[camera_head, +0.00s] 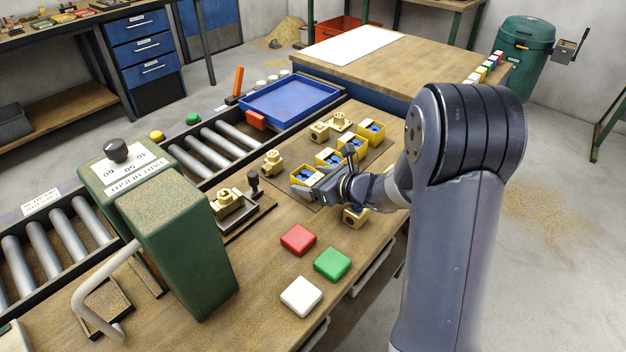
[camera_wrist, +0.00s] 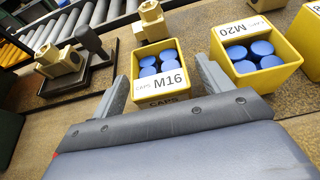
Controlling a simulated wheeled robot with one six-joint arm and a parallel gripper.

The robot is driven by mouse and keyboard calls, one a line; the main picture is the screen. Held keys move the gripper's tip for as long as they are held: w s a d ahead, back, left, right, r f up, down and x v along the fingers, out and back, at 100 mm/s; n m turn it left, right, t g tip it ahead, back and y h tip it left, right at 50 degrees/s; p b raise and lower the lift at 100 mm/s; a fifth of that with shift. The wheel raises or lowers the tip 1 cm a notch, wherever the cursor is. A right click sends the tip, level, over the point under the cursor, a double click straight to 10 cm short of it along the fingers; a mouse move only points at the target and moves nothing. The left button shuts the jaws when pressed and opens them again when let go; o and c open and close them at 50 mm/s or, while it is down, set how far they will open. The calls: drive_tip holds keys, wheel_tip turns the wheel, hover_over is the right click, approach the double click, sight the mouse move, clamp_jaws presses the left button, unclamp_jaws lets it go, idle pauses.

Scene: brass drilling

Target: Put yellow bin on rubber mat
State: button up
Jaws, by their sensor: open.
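Several yellow bins with blue caps stand in a row on the wooden bench. The nearest bin (camera_head: 306,172), labelled M16 in the wrist view (camera_wrist: 161,98), stands in front of my gripper (camera_head: 304,188). In the wrist view my gripper (camera_wrist: 163,88) is open, with one finger on each side of this bin's near end; I cannot tell whether they touch it. A second bin (camera_wrist: 268,79), labelled M20, stands just right of the right finger. It also shows in the head view (camera_head: 328,161). I cannot clearly make out a rubber mat.
Brass fittings (camera_head: 271,162) stand near the bins, one in a fixture (camera_head: 232,210) to the left. Red (camera_head: 298,240), green (camera_head: 332,264) and white (camera_head: 301,296) blocks lie in front. A green machine (camera_head: 180,235) stands left. A blue tray (camera_head: 290,98) lies behind.

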drive_tip(key=shift+r, duration=0.15)
drive_tip(key=shift+d+r+p, duration=0.1)
drive_tip(key=shift+r+p, duration=0.05)
drive_tip(key=shift+p, duration=0.15)
drive_tip(key=v, duration=1.1)
drive_tip(key=shift+s+d+r, duration=0.1)
drive_tip(key=shift+s+d, duration=0.15)
drive_tip(key=shift+s, duration=0.05)
